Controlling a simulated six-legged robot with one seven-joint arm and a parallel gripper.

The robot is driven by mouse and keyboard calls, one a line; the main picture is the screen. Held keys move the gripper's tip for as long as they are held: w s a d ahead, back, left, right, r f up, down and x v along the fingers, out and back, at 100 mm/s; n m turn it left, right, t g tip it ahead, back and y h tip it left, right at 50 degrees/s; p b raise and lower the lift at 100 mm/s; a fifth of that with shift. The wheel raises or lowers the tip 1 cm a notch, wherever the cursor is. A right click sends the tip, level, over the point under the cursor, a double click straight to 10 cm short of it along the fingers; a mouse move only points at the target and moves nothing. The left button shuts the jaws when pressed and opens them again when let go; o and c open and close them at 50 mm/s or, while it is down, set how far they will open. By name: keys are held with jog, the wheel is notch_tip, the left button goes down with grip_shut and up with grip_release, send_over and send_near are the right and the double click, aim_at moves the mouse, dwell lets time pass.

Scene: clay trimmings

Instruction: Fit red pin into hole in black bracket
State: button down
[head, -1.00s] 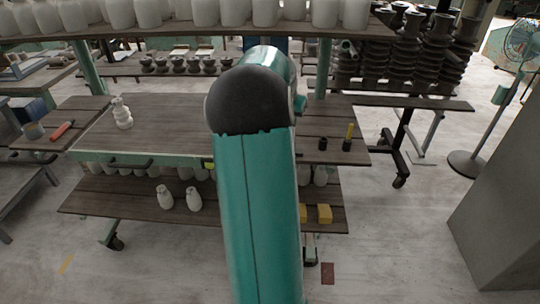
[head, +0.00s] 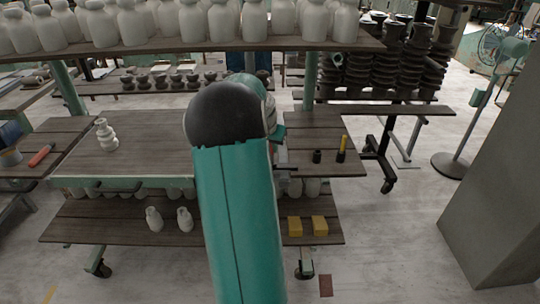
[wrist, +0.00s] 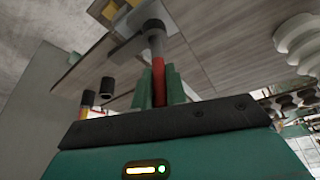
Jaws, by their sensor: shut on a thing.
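In the wrist view my gripper (wrist: 159,72) has its two green fingers shut around a red pin (wrist: 158,82). The pin points away from the palm. A grey cylindrical piece (wrist: 153,32) lines up with its far end; I cannot tell whether it is part of the pin. A dark grey plate-like piece (wrist: 128,48), possibly the bracket, lies just beside and behind that end. Its hole is not visible, and I cannot tell whether the pin touches it. In the head view my arm hides the gripper and pin.
A black cylinder (head: 317,156) and a yellow pin on a black base (head: 342,148) stand on the shelf's right part. Yellow blocks (head: 294,226) lie on the lower shelf. A white stacked vase (head: 106,135) stands at left. White bottles (head: 225,22) line the upper shelf.

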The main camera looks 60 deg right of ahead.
jog(key=f, duration=0.3)
jog(key=shift+s, duration=0.2)
jog(key=shift+f, duration=0.3)
jog(key=shift+w+f, duration=0.15)
jog(key=c, duration=1.4)
grip_release()
jog(key=shift+r, duration=0.5)
jog(key=v, duration=1.1)
jog(key=shift+a+r, duration=0.1)
jog(key=shift+r, duration=0.05)
